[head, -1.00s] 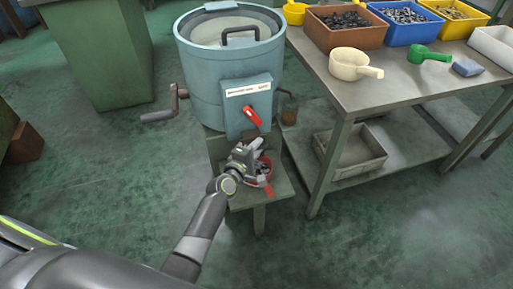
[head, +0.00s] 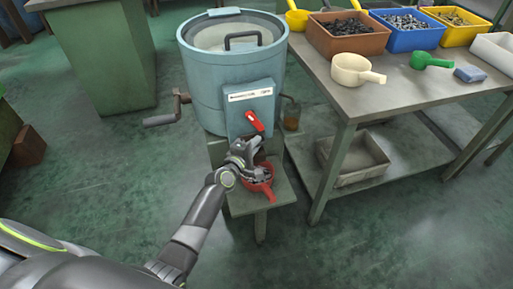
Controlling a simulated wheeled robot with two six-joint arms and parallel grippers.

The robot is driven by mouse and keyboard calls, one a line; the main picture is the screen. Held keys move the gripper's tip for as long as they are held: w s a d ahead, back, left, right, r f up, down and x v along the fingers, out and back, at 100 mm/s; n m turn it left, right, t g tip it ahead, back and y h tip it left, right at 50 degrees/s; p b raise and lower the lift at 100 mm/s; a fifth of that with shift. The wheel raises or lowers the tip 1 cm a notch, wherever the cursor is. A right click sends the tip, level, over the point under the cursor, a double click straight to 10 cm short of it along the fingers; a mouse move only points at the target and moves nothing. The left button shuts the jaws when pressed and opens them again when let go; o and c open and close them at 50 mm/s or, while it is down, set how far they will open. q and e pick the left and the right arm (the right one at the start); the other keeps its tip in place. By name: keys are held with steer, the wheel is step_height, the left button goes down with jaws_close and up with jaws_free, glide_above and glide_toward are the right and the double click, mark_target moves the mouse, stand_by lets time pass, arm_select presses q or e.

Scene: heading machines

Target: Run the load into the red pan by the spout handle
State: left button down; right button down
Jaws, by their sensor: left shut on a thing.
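A blue-grey drum machine (head: 203,88) stands at the top centre. Its red spout handle (head: 254,121) slants down to the right on the front box under a white label. My left gripper (head: 255,143) is at the handle's lower end, shut on it as far as I can tell; its own body hides the contact. The red pan (head: 268,192) sits on a small stand just below the gripper, its handle pointing to the front. Small dark pieces show in the pan, partly hidden by the gripper. My right gripper is not in view.
A grey workbench (head: 400,100) on the right holds bins, a cream scoop (head: 351,70) and a green scoop (head: 430,61). A tray (head: 355,172) lies on its lower shelf. A crank (head: 162,119) sticks out left of the drum.

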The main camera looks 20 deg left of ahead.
arm_select(q)
steer(key=c, duration=1.8)
jaws_free()
steer(key=shift+w+a+r, duration=0.15)
steer(key=shift+o, duration=0.2)
